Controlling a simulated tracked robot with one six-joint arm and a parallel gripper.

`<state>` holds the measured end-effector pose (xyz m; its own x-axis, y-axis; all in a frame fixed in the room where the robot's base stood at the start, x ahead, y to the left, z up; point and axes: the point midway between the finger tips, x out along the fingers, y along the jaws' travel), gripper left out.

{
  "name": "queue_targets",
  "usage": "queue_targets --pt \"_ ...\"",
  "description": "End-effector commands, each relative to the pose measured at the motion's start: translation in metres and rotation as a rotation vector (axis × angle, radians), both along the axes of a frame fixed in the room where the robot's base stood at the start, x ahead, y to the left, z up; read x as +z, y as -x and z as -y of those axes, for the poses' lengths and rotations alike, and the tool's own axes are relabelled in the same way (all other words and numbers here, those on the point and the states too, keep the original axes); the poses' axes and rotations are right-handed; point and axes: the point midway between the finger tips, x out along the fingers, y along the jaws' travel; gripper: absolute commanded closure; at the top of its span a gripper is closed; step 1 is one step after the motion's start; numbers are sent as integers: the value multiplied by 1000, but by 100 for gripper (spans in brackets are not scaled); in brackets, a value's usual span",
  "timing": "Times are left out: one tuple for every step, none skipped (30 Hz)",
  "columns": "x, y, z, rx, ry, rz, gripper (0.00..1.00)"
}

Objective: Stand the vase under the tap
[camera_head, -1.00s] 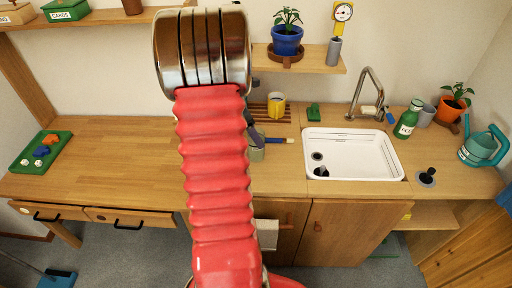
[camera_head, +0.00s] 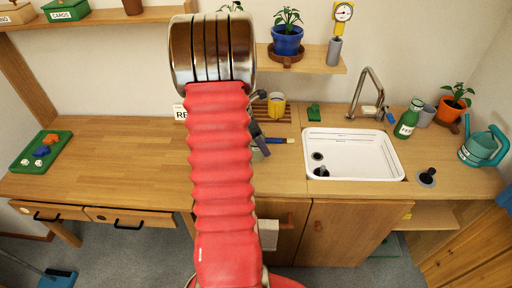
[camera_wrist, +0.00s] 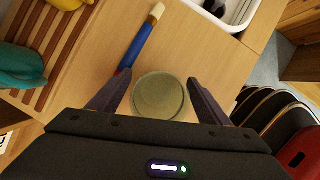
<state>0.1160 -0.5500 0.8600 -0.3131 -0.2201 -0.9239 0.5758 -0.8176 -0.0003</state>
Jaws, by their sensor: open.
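A round grey-green vessel, which I take for the vase, stands on the worktop left of the sink. In the wrist view the vase (camera_wrist: 159,97) is seen from above between the two dark fingers of my gripper (camera_wrist: 158,80). The fingers are open, one on each side of it; I cannot tell whether either touches it. In the head view my arm hides most of the vase and much of my gripper (camera_head: 257,133). The metal tap (camera_head: 372,84) curves over the back of the white sink (camera_head: 375,157), to the right.
A blue-handled brush (camera_wrist: 136,43) lies close beside the vase. A yellow mug (camera_head: 276,104) and slatted rack (camera_wrist: 52,65) are behind. A green bottle (camera_head: 408,119), a grey cup (camera_head: 426,116) and a plant pot (camera_head: 449,110) stand right of the tap. The worktop's left half is mostly clear.

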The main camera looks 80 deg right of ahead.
Motion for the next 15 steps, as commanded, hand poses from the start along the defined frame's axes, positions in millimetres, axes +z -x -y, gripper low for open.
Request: queue_targets --pt "0 0 0 0 0 0 29" --pt "0 0 0 0 0 0 29" --pt "0 0 0 0 0 0 29" --pt "0 0 0 0 0 0 32" --pt "0 0 0 0 0 0 34" --pt "0 0 0 0 0 0 36" --pt "0 0 0 0 0 0 39" --pt "0 0 0 0 0 0 41" --pt "0 0 0 0 0 0 44" --pt "0 0 0 0 0 0 46" --pt "0 0 0 0 0 0 48" --pt "0 0 0 0 0 0 51" --pt "0 0 0 0 0 0 53" --pt "0 0 0 0 0 0 55" --pt "0 0 0 0 0 0 58"
